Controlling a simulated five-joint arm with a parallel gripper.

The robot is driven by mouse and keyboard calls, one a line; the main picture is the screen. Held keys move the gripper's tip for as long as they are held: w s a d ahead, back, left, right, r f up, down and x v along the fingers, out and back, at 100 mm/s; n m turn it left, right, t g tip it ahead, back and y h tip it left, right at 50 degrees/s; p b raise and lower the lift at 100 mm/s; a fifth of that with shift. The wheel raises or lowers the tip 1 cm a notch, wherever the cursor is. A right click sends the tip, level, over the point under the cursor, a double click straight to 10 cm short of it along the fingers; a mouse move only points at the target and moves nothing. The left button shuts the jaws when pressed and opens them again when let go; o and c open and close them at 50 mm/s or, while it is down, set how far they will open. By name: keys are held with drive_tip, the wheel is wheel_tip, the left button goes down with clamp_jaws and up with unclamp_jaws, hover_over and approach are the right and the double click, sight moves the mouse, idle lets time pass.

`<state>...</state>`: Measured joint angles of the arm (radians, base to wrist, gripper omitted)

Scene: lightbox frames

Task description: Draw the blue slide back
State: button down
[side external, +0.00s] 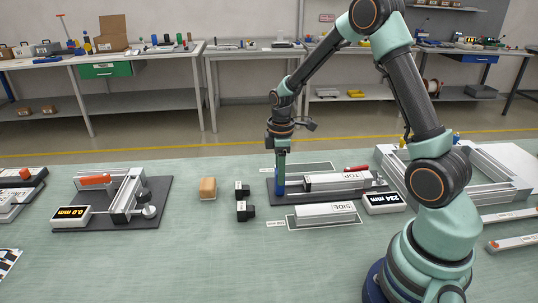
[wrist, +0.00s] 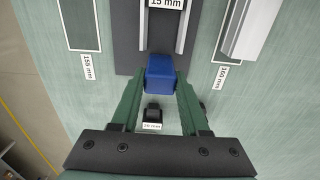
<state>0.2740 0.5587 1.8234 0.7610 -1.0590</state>
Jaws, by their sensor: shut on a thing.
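The blue slide (side external: 280,184) is a small block at the left end of a dark base plate, beside two parallel pale rails. It also shows in the wrist view (wrist: 160,72), at the near ends of the rails. My gripper (side external: 281,163) points straight down over it. In the wrist view my gripper's green fingers (wrist: 161,85) are shut on the blue slide, one on each side. A bar labelled TOP (side external: 338,181) lies along the rails. The slide's underside is hidden.
A bar labelled SIDE (side external: 325,213) lies in front of the fixture, with a 234 mm display (side external: 384,203) to its right. Small black blocks (side external: 244,210) and a wooden block (side external: 208,188) stand left. A measuring fixture with a 0.0 mm display (side external: 72,217) is further left.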

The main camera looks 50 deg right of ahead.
drive_tip(key=shift+w+a, duration=0.55)
drive_tip(key=shift+w, duration=0.05)
drive_tip(key=shift+c, duration=2)
unclamp_jaws()
drive_tip(key=shift+r, duration=0.1)
wheel_tip(320, 180, up, 12)
